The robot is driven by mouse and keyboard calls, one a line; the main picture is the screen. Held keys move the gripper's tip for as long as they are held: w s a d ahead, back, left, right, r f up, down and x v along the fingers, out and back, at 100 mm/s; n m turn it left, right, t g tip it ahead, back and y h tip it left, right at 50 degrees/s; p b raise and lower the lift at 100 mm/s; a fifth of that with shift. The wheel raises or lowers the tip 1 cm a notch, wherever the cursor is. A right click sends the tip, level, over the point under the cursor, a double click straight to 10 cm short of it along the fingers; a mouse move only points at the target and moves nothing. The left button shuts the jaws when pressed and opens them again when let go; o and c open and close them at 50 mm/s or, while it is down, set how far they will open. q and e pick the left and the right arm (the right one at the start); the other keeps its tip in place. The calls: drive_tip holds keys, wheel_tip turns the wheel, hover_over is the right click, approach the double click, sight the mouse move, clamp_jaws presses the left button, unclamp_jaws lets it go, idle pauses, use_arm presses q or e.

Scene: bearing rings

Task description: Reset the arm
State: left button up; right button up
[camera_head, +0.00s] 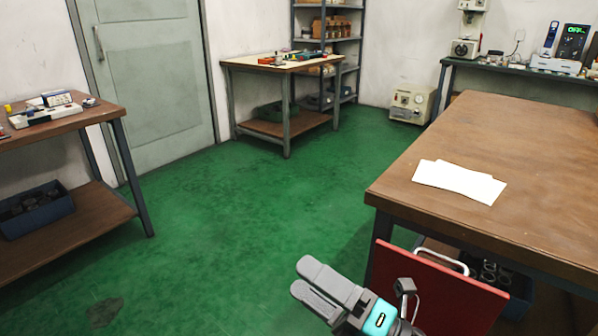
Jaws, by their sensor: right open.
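My right gripper (318,288) is in the lower middle of the head view, above the green floor and left of the red panel under the right-hand table. Its two grey fingers point up and to the left. They are apart and nothing shows between them. Part of my right arm runs down out of the bottom edge of the view. My left gripper and left arm are not in the view. No bearing ring can be made out for certain; some metal rings (490,272) lie in a dark bin under the right-hand table.
A wooden table (540,150) with white papers (459,181) stands at the right. A red panel (430,290) with a white handle is beneath it, close to my right gripper. A workbench (60,122) is at the left. The green floor (230,220) between is clear.

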drive_tip(key=w+d+f+m+t+h, duration=0.1)
drive_tip(key=d+f+m+t+h, duration=0.35)
drive_tip(key=m, duration=0.55)
drive_tip(key=d+f+m+t+h, duration=0.1)
drive_tip(key=d+f+m+h, duration=0.35)
drive_tip(key=m+h, duration=0.4)
drive_tip(key=s+d+f+m+g+h, duration=0.1)
drive_tip(key=s+d+f+m+g, duration=0.1)
drive_tip(key=s+f+m+g, duration=0.25)
drive_tip(key=s+d+f+m+g+h, duration=0.1)
drive_tip(key=s+d+f+m, duration=0.15)
drive_tip(key=f+m, duration=0.4)
use_arm(q)
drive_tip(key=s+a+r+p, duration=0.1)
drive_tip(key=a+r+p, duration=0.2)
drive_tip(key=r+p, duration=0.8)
drive_tip(key=p, duration=0.5)
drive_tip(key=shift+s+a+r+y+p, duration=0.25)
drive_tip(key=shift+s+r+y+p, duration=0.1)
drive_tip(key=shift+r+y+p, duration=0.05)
use_arm(e)
wheel_tip(320, 180, up, 10)
drive_tip(key=s+d+h, duration=0.1)
drive_tip(key=s+d, duration=0.1)
drive_tip(key=shift+s+d+r+m+g, duration=0.15)
drive_tip(key=shift+s+r+m+g, duration=0.1)
drive_tip(key=shift+s+m+g, duration=0.15)
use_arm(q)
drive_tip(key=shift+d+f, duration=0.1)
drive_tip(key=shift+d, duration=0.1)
